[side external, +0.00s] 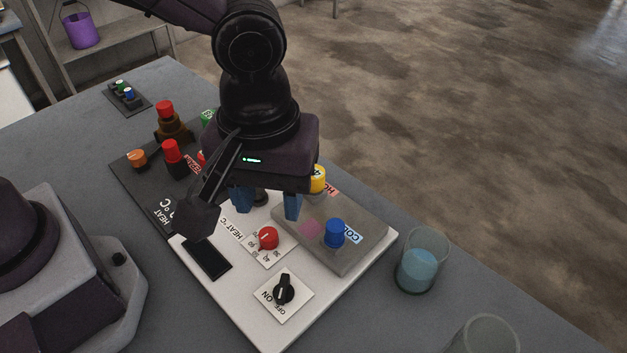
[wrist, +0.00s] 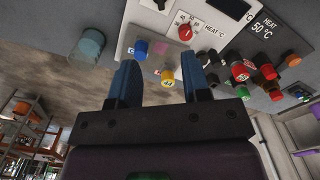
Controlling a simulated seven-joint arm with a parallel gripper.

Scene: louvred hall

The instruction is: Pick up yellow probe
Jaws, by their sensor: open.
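The yellow probe (side external: 318,178) shows as a yellow cap with a white mark on the grey block, partly hidden behind my gripper. In the wrist view the yellow probe (wrist: 167,79) appears between my two blue fingers, nearer the right one. My gripper (side external: 267,208) hangs over the white panel beside the block, its fingers apart and empty. The open fingers also frame the view from the wrist (wrist: 160,62). I cannot tell the exact gap between the fingers and the probe.
A blue cap (side external: 335,233) stands on the grey block (side external: 352,262) beside a pink square. The white panel (side external: 236,305) carries a red knob (side external: 268,238) and a black switch (side external: 284,289). A beaker of blue liquid (side external: 416,270) stands right. Red-capped parts (side external: 172,151) stand behind left.

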